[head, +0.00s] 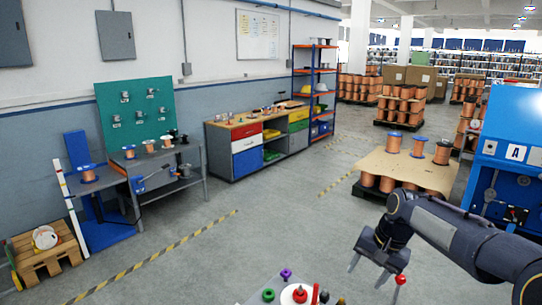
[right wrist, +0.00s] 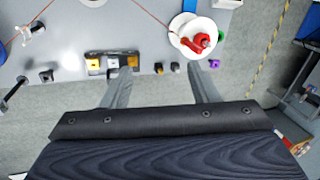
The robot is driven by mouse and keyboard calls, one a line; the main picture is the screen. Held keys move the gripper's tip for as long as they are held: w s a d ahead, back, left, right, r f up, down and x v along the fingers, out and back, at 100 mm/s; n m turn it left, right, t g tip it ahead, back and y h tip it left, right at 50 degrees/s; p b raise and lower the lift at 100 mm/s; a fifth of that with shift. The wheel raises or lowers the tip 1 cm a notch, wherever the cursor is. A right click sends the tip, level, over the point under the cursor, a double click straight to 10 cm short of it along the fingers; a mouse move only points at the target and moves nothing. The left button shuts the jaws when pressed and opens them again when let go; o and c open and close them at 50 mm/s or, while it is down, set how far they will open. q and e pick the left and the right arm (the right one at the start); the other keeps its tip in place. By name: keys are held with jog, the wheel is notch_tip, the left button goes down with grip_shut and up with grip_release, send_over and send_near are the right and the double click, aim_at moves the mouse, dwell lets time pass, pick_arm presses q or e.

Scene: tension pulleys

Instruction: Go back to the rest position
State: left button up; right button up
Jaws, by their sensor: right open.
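My right gripper (head: 366,279) comes in from the right in the head view, fingers pointing down and apart. In the right wrist view my right gripper (right wrist: 159,64) is open, with nothing between its fingers. Beyond the fingertips is a grey work surface (right wrist: 60,45); whether they touch it I cannot tell. On it are a white disc with a red knob (right wrist: 203,41), a purple part (right wrist: 214,63) and a row of small black and yellow parts (right wrist: 112,63). My left gripper is in neither view.
The grey worktop with a green part (head: 268,295) and a purple part (head: 286,274) is at the bottom of the head view. A red ball-topped lever (head: 400,281) stands close to my right gripper. A pallet with copper spools (head: 405,170) is beyond. The floor (head: 270,220) is clear mid-view.

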jog(key=s+d+r+n+t, duration=0.1)
jog(key=s+r, duration=0.1)
jog(key=s, duration=0.7)
jog(key=s+a+f+n+t+b, duration=0.1)
jog(key=s+f+n, duration=0.1)
jog(key=s, duration=0.8)
jog(key=s+a+f+n+t+y+b, duration=0.1)
jog(key=s+f, duration=0.3)
jog(key=s, duration=0.6)
jog(key=shift+s+a+f+n+t, duration=0.3)
jog(key=shift+a+n+t, duration=0.1)
jog(key=shift+a, duration=0.3)
